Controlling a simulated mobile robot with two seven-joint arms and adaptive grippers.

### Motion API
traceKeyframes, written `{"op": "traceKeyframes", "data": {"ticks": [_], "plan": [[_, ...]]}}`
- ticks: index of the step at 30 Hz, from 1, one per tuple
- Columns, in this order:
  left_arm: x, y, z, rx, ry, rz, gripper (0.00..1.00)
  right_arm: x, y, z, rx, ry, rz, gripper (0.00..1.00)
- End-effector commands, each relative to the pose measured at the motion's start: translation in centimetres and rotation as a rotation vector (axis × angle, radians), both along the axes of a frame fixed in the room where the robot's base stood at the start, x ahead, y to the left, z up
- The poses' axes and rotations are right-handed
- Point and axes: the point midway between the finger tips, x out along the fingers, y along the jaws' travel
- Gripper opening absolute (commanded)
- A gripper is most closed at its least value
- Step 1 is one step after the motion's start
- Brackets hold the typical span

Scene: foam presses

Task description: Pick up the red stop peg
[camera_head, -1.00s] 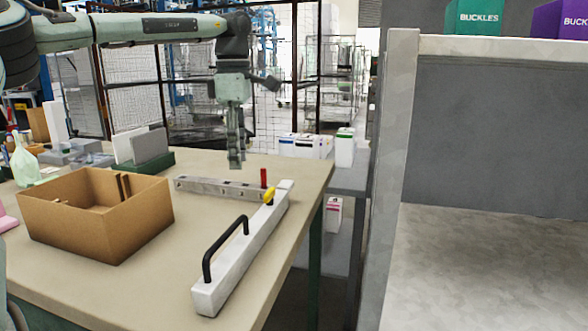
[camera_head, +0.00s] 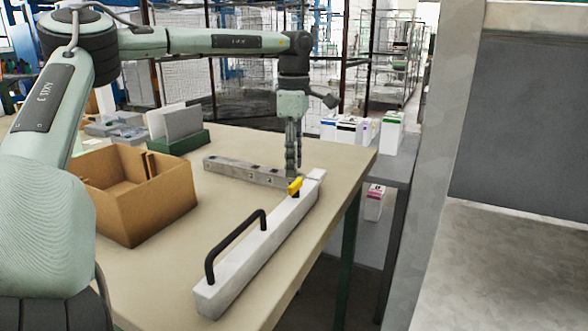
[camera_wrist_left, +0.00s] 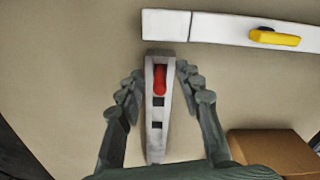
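The red stop peg (camera_wrist_left: 160,80) stands at one end of a grey metal bar with square holes (camera_wrist_left: 156,130) in the left wrist view. In the head view the bar (camera_head: 230,170) lies on the table and the peg is hidden by my left gripper. My left gripper (camera_head: 292,166) points down over the bar's right end. In the left wrist view its fingers (camera_wrist_left: 159,76) are open, one on each side of the peg, with gaps visible between them and it. My right gripper is in neither view.
A white bar with a black handle (camera_head: 232,243) and yellow lever (camera_head: 295,186) lies close to the bar's right end. A cardboard box (camera_head: 160,208) stands to the left, with a green rack (camera_head: 180,145) behind it. Clear tabletop lies between box and white bar.

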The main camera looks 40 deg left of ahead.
Motion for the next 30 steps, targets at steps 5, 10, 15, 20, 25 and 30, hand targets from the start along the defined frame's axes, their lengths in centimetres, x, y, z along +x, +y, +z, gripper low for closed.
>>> {"op": "traceKeyframes", "data": {"ticks": [5,10,15,20,25,30], "plan": [[0.02,0.00,-0.28,0.001,-0.002,0.000,0.36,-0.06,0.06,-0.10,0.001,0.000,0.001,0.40],[0.01,0.00,-0.27,0.001,-0.001,0.000,0.26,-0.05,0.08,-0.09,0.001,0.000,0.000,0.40],[0.01,0.00,-0.26,0.001,-0.001,0.000,0.05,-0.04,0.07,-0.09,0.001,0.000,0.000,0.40],[0.02,-0.01,-0.24,0.001,-0.001,0.000,0.00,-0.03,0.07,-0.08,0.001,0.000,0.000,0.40],[0.02,-0.01,-0.21,0.001,-0.001,0.000,0.00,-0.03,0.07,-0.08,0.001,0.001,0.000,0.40],[0.07,-0.04,0.50,0.001,-0.003,-0.001,0.00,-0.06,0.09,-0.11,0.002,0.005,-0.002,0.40]]}}
